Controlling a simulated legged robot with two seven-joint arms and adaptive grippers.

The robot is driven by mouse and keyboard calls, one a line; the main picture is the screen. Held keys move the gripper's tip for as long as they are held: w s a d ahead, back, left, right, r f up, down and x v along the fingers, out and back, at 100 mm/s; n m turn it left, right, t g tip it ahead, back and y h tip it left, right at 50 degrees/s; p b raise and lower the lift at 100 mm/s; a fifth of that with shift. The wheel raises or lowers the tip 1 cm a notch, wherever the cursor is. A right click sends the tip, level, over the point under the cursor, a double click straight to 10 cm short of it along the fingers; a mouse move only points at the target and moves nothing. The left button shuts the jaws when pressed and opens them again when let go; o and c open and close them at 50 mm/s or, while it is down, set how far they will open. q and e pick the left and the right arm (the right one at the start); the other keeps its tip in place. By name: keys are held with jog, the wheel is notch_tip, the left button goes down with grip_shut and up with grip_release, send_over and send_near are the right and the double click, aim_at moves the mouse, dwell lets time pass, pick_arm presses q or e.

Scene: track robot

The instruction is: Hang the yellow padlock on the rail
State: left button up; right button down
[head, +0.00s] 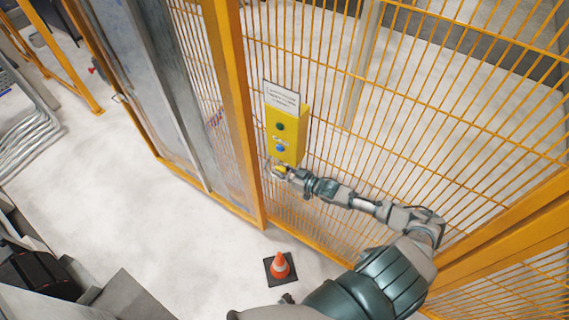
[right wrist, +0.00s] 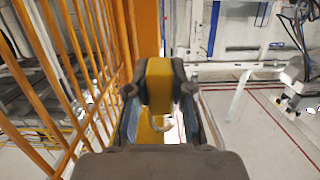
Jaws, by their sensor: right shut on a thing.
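In the right wrist view the yellow padlock (right wrist: 159,82) sits between the two fingers of my right gripper (right wrist: 159,90), which is shut on it. Its pale shackle (right wrist: 161,123) shows below the body. In the head view my right gripper (head: 277,169) is at the lower end of a yellow control box (head: 286,133) on the fence. A little yellow shows at the fingertips, small and partly hidden. A small silvery fitting (head: 280,140) is on the box front, just above the gripper; I cannot tell whether it is the rail. My left gripper is not in view.
An orange mesh fence (head: 430,115) runs behind my right arm, with a thick orange post (head: 235,110) left of the box. A sign (head: 282,96) tops the box. A traffic cone (head: 280,266) stands on the floor below.

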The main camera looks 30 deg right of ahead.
jog(key=shift+s+a+f+p, duration=0.2)
jog(key=shift+s+a+f, duration=0.1)
jog(key=shift+a, duration=0.4)
jog(key=shift+s+a+f+p, duration=0.25)
jog(key=shift+s+a, duration=0.05)
jog(key=shift+a, duration=0.45)
jog(key=shift+s+a+f+p, duration=0.2)
jog(key=shift+s+a+f, duration=0.1)
jog(key=shift+a, duration=0.4)
jog(key=shift+r, duration=0.1)
jog(key=c, duration=0.9)
grip_release()
jog(key=shift+c, duration=0.2)
jog(key=v, duration=1.2)
